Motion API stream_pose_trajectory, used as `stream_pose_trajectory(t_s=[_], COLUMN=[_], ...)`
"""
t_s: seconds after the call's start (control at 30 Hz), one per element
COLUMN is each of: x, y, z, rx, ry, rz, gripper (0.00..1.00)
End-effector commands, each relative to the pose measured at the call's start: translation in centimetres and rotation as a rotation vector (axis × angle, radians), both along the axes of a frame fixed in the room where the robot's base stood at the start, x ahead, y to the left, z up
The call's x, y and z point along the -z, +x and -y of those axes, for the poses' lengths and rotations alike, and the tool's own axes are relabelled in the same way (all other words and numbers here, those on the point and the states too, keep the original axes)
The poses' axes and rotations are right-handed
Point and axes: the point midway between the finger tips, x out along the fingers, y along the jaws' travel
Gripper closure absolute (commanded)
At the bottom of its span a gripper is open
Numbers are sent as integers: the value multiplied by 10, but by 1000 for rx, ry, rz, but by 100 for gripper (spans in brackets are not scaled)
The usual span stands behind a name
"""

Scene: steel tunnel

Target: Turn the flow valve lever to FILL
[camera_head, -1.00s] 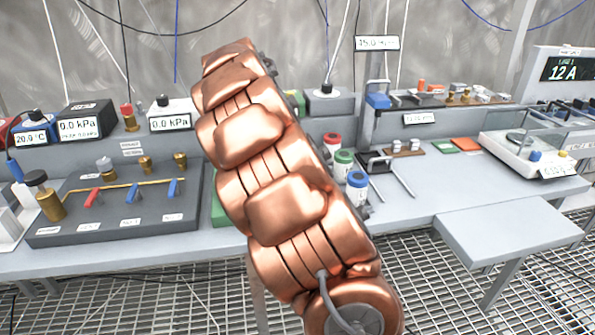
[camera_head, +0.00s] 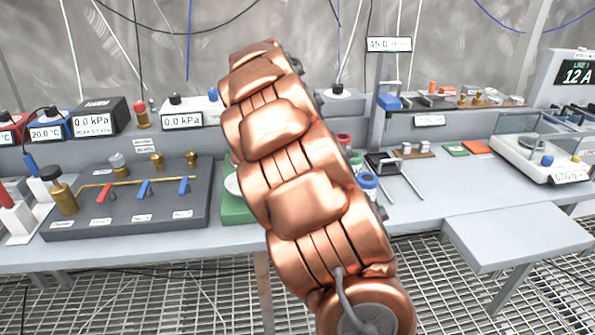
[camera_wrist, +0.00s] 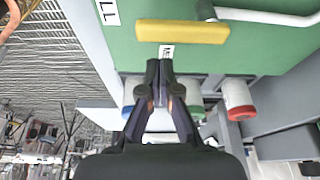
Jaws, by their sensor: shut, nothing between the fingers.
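In the wrist view, a yellow lever (camera_wrist: 180,32) lies across a green panel (camera_wrist: 262,50), nearly level in the picture. A white label ending in "LL" (camera_wrist: 108,12) is at the panel's upper left. A second, partly covered label (camera_wrist: 166,51) sits just below the lever. My gripper (camera_wrist: 160,66) is shut and empty, its tips at this second label and a little below the lever. I cannot tell whether they touch the panel. In the head view, my copper arm hides the gripper and lever; only part of the green base (camera_head: 237,208) shows.
A white bent tube (camera_wrist: 265,15) runs beside the lever. Capped bottles, one red-capped (camera_wrist: 238,98), stand near the panel. In the head view, a dark manifold board (camera_head: 130,215) is at left and a balance (camera_head: 535,160) at right. The right front shelf (camera_head: 515,235) is clear.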

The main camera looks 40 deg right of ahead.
Motion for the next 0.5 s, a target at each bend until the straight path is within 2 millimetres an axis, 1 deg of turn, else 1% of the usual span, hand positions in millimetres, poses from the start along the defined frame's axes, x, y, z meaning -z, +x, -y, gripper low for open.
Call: stream_pose_trajectory(t_s=[0.1, 0.37, 0.5], x=[-2, -31, -49], y=[-5, 4, 7], z=[13, -1, -6], rx=[-1, -9, -10], ry=[-1, -4, -5], rz=[-2, 1, 3], gripper=[100, 100, 100])
